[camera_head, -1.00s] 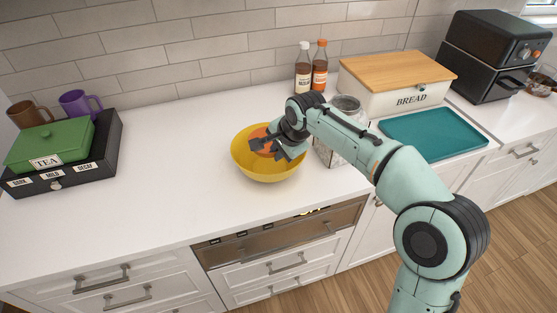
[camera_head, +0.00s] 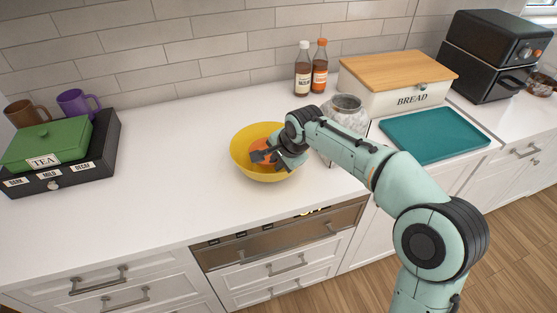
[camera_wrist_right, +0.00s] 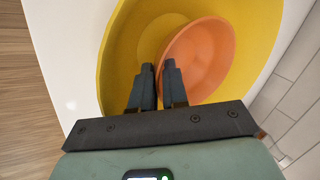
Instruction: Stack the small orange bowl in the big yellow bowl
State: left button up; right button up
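The big yellow bowl (camera_head: 265,173) stands on the white counter, in the middle of the head view. The small orange bowl (camera_head: 261,146) is inside the yellow bowl's outline, partly hidden by my right gripper (camera_head: 268,158). In the right wrist view the orange bowl (camera_wrist_right: 205,55) lies within the yellow bowl (camera_wrist_right: 122,60), towards one side. My right gripper's fingers (camera_wrist_right: 159,80) are close together there, with the orange bowl's rim between them. Whether the orange bowl touches the yellow bowl's bottom is hard to tell. My left gripper is out of view.
A glass jar (camera_head: 346,108) stands just right of the bowls, partly behind my right arm. Two bottles (camera_head: 311,70), a bread box (camera_head: 398,85) and a teal tray (camera_head: 435,135) are farther right. A tea box (camera_head: 50,145) stands left. The counter between is clear.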

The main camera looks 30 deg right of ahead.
jog(key=o, duration=0.3)
jog(key=shift+r, duration=0.1)
jog(key=shift+r+p, duration=0.3)
jog(key=p+v, duration=0.1)
jog(key=v, duration=1.1)
jog(key=shift+r, duration=0.25)
